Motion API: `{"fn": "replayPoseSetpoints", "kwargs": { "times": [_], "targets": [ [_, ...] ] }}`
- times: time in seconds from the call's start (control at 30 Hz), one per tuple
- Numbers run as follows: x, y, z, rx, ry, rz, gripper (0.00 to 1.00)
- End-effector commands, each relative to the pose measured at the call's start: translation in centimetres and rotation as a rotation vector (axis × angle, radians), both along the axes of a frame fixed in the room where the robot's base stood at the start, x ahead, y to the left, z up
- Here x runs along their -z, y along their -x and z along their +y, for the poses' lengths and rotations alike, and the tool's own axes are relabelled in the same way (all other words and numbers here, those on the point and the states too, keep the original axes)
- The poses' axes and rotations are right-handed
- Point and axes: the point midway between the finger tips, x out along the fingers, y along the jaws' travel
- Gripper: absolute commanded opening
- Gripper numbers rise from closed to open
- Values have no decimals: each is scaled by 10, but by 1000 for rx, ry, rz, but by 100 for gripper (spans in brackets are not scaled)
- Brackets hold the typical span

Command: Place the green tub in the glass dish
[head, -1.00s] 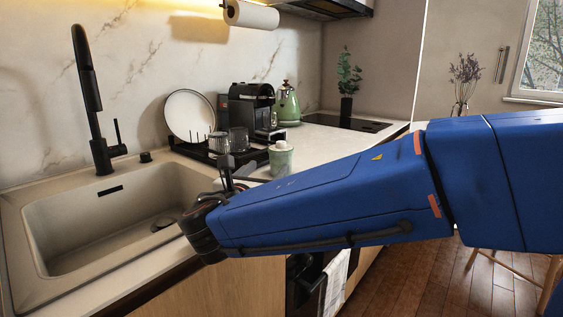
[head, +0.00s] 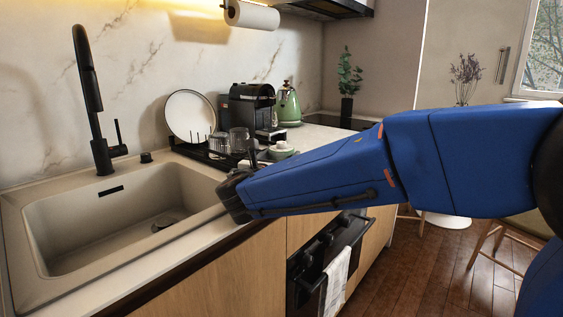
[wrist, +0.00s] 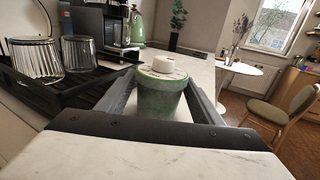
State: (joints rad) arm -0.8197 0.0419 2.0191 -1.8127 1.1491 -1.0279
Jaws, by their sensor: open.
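The green tub (wrist: 160,95) with its pale lid and knob stands upright on the counter, between the two fingers of my gripper (wrist: 164,88) in the wrist view. The fingers are open, one on each side; I cannot tell whether either touches it. In the head view the tub (head: 281,151) shows behind my arm, its lower part hidden, and my gripper (head: 252,160) is mostly hidden beside it. I cannot make out the glass dish in either view.
A dark drying rack (wrist: 38,92) with ribbed glasses (wrist: 77,53) stands left of the tub. The coffee machine (head: 250,107) and green kettle (head: 288,104) are behind. The sink (head: 120,220) is at left.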

Motion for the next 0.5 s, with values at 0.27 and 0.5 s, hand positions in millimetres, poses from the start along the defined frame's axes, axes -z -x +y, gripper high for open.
{"fn": "replayPoseSetpoints", "kwargs": {
  "times": [0.27,0.5],
  "targets": [
    [0,-38,-11,2,1,0,60],
    [0,-44,-13,1,1,0,60]
  ]
}}
